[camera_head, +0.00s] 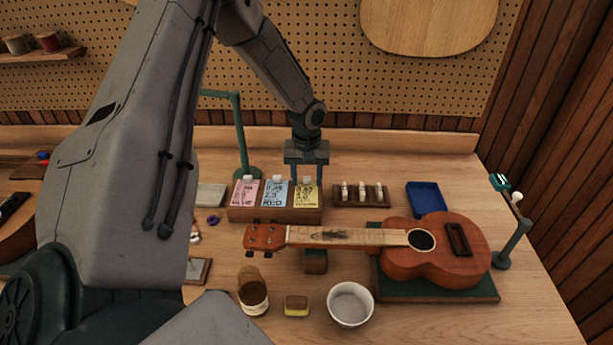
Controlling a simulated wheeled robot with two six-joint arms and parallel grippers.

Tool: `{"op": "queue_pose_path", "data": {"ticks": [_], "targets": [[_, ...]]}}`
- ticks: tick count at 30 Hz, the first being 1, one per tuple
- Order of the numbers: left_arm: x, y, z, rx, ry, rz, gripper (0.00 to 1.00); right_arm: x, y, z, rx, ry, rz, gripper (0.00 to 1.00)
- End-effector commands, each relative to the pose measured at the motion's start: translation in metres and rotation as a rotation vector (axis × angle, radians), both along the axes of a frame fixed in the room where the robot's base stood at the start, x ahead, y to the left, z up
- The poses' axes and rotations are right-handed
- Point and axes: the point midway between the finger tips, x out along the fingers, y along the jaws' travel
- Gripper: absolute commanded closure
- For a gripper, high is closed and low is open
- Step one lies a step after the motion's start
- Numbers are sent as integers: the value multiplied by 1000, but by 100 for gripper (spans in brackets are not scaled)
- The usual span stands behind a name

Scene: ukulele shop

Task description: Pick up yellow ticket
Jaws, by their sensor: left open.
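The yellow ticket (306,194) stands upright in a wooden holder (275,215), at the right end of a row. A blue ticket (276,194) and a pink ticket (245,193) stand to its left in the same holder. My left gripper (307,176) points down over the yellow ticket, with its two fingers apart near the ticket's top edge. I cannot tell whether the fingers straddle the ticket or are behind it. My right gripper is not in view.
A ukulele (435,248) lies right of centre, its neck passing in front of the holder. A small rack (361,196) and a blue tray (426,198) stand right of the holder. A green stand (242,140) rises behind it. A white bowl (350,304) and amber jar (252,292) are in front.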

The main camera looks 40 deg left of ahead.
Motion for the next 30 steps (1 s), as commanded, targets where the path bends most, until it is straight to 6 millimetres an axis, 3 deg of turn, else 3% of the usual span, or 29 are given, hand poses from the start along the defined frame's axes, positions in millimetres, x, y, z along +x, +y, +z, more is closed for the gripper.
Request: {"op": "queue_pose_path", "data": {"ticks": [1, 6, 9, 23, 30], "targets": [[0, 0, 0, 0, 0, 0, 53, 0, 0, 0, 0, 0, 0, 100], [0, 0, 0, 0, 0, 0, 86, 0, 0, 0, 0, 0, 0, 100], [0, 0, 0, 0, 0, 0, 100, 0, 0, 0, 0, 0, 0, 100], [1, 0, 7, -1, -2, 1, 100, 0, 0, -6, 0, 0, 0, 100], [2, 0, 31, 0, -6, 1, 100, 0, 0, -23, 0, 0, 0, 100]]}}
